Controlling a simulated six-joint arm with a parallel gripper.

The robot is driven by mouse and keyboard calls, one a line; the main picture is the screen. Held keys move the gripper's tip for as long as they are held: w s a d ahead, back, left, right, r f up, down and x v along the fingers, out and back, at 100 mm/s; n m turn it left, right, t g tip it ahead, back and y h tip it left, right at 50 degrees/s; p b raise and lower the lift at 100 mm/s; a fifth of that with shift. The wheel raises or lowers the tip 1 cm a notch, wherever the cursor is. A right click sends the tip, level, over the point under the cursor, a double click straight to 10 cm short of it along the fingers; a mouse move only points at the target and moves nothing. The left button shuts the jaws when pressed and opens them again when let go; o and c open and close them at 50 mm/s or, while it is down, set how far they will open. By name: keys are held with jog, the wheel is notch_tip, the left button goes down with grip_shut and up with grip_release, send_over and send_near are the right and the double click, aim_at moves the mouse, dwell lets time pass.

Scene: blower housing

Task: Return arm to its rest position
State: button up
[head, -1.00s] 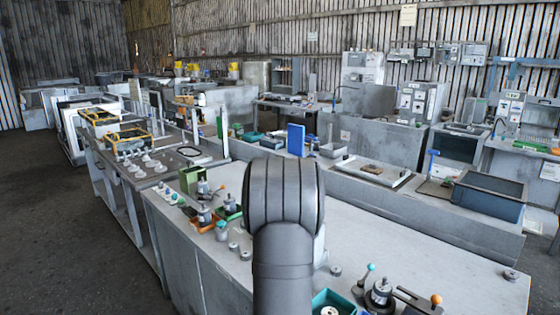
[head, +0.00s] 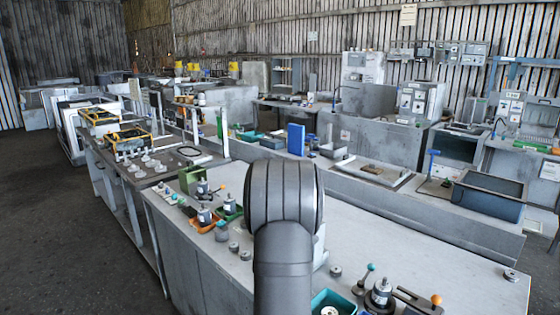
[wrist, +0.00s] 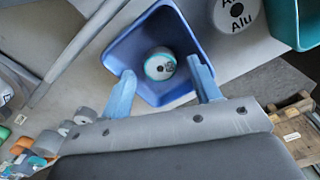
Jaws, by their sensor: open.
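My gripper (wrist: 160,69) shows in the wrist view with its two light blue fingers spread apart and nothing between them. Beyond the fingertips is a blue bin (wrist: 120,57), seen from above. A round grey part (wrist: 160,65) with a teal ring and a pale top lies inside it. The fingers overlap the bin's near edge in the picture; I cannot tell whether they touch it. In the head view my arm rises in the middle foreground and its bulk hides the gripper and part of the bench.
The grey bench (head: 430,255) carries a teal bin (head: 345,298), levered fixtures (head: 380,290), a green bin (head: 193,179) and an orange tray (head: 200,226). The bench right of my arm is mostly clear. The wrist view shows a cylinder marked "Alu" (wrist: 235,14) and a wooden pallet (wrist: 296,125).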

jog(key=shift+f, duration=0.35)
notch_tip(320, 180, up, 4)
jog(key=shift+f, duration=0.1)
jog(key=s+d+r, duration=0.6)
jog(key=d+r, duration=0.1)
jog(key=d, duration=0.3)
jog(key=w+a+f+m, duration=0.1)
jog(key=w+f+m, duration=0.3)
jog(key=m, duration=1)
jog(key=d+m, duration=0.5)
jog(key=d, duration=0.3)
jog(key=shift+w+r, duration=0.2)
jog(key=shift+r, duration=0.2)
